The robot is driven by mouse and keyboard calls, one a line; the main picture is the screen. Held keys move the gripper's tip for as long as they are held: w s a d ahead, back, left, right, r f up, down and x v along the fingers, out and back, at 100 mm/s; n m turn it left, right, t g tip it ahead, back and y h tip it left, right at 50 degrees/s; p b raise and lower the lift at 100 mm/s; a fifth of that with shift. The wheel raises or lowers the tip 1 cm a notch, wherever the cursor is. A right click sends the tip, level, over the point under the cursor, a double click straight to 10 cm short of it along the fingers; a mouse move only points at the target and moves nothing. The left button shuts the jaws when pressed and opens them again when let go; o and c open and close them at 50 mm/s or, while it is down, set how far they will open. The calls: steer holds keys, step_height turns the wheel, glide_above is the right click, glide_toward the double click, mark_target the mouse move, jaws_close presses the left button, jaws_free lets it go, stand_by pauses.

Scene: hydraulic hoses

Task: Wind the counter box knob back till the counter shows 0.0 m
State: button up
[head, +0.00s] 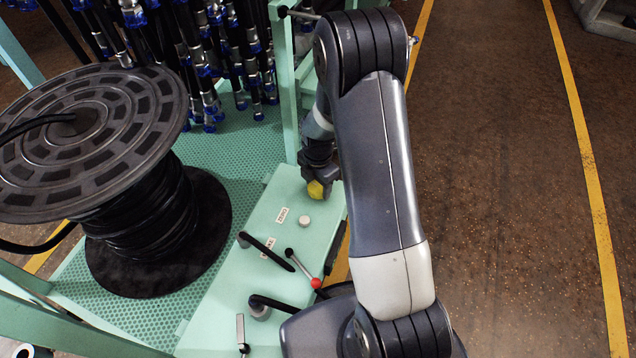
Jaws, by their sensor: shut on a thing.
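My gripper (318,170) points down at the far end of the mint-green panel (292,253), beside my forearm. It is shut on a small yellow piece (317,190), which looks like the counter box knob. The jaws and my wrist hide most of it, so its exact shape and turn cannot be told. I cannot see the counter's digits or the face of the counter box in this view.
A round grey button (304,221) and a small white label (282,215) are nearer on the panel. Black levers (266,252) and a red-balled lever (316,283) stand up closer in. A large hose reel (140,200) is left; hanging hoses (205,60) are behind.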

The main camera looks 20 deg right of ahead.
steer(key=m, duration=0.4)
steer(key=shift+m, duration=0.3)
steer(key=shift+m+p, duration=0.4)
steer(key=shift+m, duration=1.8)
steer(key=shift+m, duration=2.3)
steer(key=shift+m, duration=2.2)
stand_by(0.6)
